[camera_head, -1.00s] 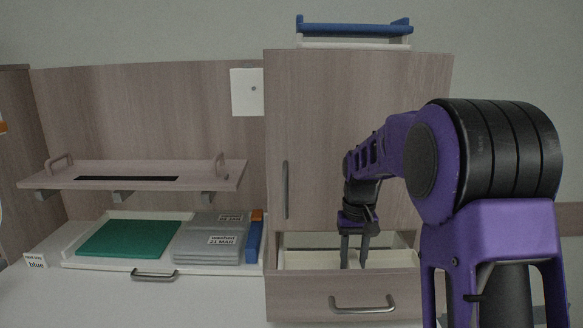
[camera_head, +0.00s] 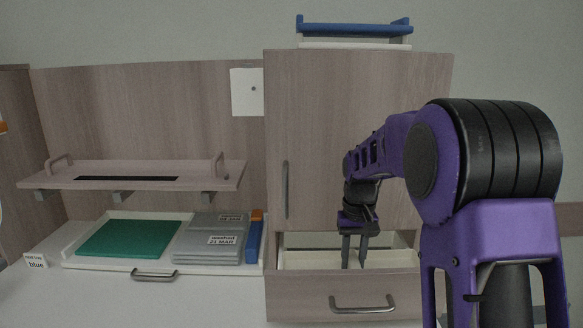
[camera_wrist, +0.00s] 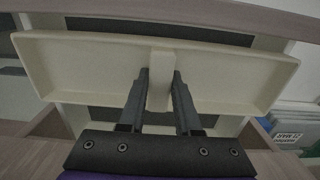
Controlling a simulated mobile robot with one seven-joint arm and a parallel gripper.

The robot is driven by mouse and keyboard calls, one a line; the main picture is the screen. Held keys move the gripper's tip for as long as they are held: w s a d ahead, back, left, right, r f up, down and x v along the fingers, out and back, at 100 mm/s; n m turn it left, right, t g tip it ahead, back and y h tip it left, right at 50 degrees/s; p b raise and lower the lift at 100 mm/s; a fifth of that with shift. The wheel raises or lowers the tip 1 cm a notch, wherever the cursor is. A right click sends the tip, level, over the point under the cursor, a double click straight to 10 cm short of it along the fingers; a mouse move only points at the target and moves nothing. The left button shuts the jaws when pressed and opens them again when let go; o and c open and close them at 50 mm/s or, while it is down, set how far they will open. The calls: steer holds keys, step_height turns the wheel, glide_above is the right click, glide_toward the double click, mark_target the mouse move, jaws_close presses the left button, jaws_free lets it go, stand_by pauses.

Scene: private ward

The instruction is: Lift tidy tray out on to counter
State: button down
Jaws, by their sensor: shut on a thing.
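The tidy tray (camera_wrist: 226,72) is cream and shallow, with an upright divider-like grip across its middle. In the wrist view it lies across the open drawer. My gripper (camera_wrist: 161,78) is shut on that middle grip, one finger on each side. In the head view my gripper (camera_head: 354,264) points down into the open drawer (camera_head: 300,290), where the cream tray (camera_head: 310,259) shows only partly behind the drawer front. The white counter (camera_head: 90,300) is to the left of the drawer.
On the counter a white tray (camera_head: 70,262) holds a green board (camera_head: 128,239), grey packs (camera_head: 208,245) and a blue item (camera_head: 254,243). A small card reading "blue" (camera_head: 36,261) stands at its left. A shelf (camera_head: 130,173) hangs above. The front counter is clear.

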stand_by(0.5)
steer(key=shift+r+p, duration=1.45)
steer(key=shift+r, duration=1.55)
